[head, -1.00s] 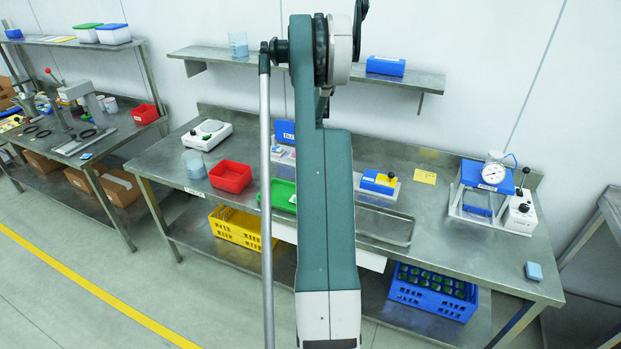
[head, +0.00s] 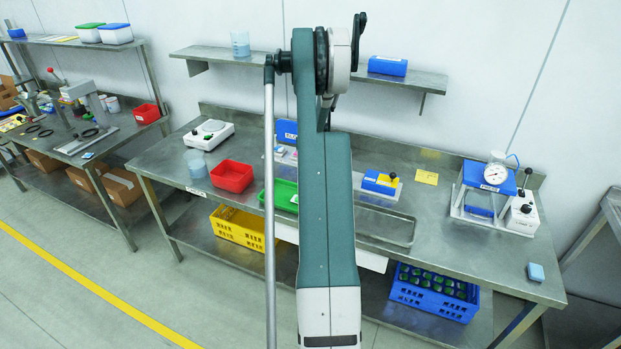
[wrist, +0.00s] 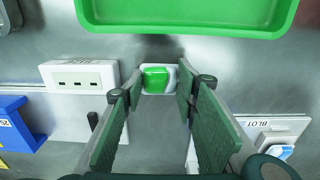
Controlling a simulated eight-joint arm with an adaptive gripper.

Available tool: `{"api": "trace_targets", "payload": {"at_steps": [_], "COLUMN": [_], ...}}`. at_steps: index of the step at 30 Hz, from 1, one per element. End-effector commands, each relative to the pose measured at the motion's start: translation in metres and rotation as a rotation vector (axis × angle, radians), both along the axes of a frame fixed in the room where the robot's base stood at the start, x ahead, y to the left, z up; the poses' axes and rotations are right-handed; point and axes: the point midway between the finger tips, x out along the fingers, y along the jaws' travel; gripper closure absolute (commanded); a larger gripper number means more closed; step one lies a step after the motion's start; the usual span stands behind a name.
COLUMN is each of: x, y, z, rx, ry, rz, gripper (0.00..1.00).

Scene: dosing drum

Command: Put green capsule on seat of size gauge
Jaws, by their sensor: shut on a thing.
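The green capsule (wrist: 157,79) is a small rounded green piece with a pale border around it, at the upper middle of the wrist view. My gripper (wrist: 158,88) is shut on it, with a dark green pad on each side. I cannot tell how far it is above the bench. My arm hides the gripper in the head view.
A green tray (wrist: 185,28) lies beyond the capsule. A white slotted block (wrist: 80,78) stands left of it, and a white "BLOT" holder (wrist: 272,128) right. On the bench are a red bin (head: 231,176), a metal tray (head: 385,227) and a dial stand (head: 494,178).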

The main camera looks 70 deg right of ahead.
Motion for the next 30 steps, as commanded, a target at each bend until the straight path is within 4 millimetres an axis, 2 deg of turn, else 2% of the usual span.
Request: {"api": "trace_targets", "payload": {"at_steps": [15,16,19,30], "x": [-0.0001,-0.0001,-0.0001,0.0000], "y": [0.0001,0.0001,0.0001,0.0001], "z": [-0.0080,-0.0081,-0.0073,-0.0066], "rx": [0.000,0.000,0.000,0.000], "ry": [0.000,0.000,0.000,0.000], "rz": [0.000,0.000,0.000,0.000], "gripper": [0.77,0.69,0.55,0.55]}}
